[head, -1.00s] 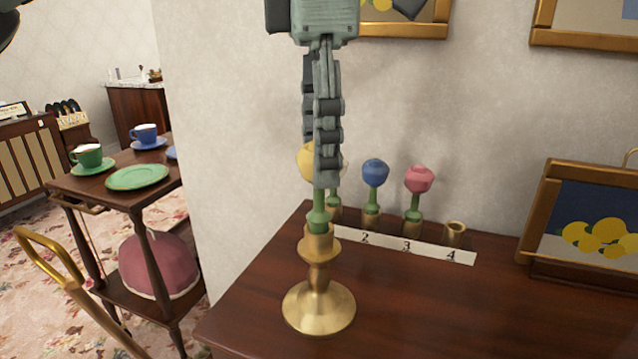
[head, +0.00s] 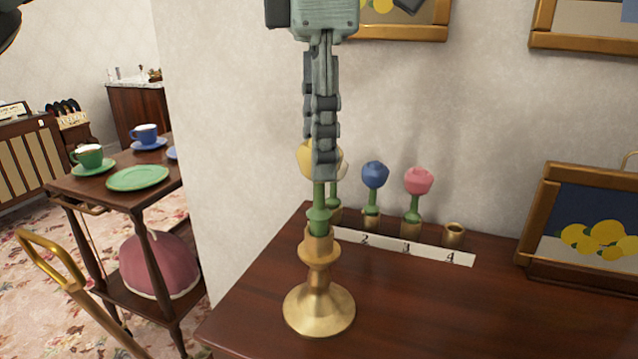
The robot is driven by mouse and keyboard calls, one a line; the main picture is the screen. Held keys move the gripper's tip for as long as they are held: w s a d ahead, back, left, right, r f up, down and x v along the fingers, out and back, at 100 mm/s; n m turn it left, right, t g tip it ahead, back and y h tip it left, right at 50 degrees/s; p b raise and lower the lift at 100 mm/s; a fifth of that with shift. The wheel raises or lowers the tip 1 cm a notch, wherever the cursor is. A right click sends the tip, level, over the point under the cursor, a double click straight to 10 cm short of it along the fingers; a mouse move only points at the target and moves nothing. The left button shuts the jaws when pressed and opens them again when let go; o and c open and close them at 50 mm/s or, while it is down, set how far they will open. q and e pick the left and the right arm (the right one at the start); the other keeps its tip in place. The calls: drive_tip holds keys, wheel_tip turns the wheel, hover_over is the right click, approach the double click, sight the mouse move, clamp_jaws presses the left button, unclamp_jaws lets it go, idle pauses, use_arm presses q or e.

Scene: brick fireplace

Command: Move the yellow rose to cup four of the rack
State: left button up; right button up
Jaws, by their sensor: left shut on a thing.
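The yellow rose (head: 305,158) stands upright with its green stem in the brass candlestick (head: 319,303) at the front of the wooden table. My left gripper (head: 325,172) comes down from above and is shut on the yellow rose, hiding part of its head. Behind is the rack with a numbered white strip (head: 428,251). A blue rose (head: 375,175) stands in cup two and a pink rose (head: 418,181) in cup three. Cup four (head: 454,234) is empty. Another pale flower, mostly hidden behind the gripper, stands at the rack's left end. My right gripper is not in view.
A framed lemon picture (head: 588,230) leans at the table's right. Picture frames hang on the wall above. The front right of the table (head: 450,310) is clear. A tea trolley (head: 120,190) with cups and plates stands at left.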

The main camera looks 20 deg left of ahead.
use_arm(q)
drive_tip(key=shift+r+p, duration=0.85)
drive_tip(key=shift+r, duration=0.4)
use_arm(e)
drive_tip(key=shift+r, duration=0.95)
use_arm(q)
drive_tip(key=shift+r+p, duration=0.55)
drive_tip(key=shift+r, duration=0.15)
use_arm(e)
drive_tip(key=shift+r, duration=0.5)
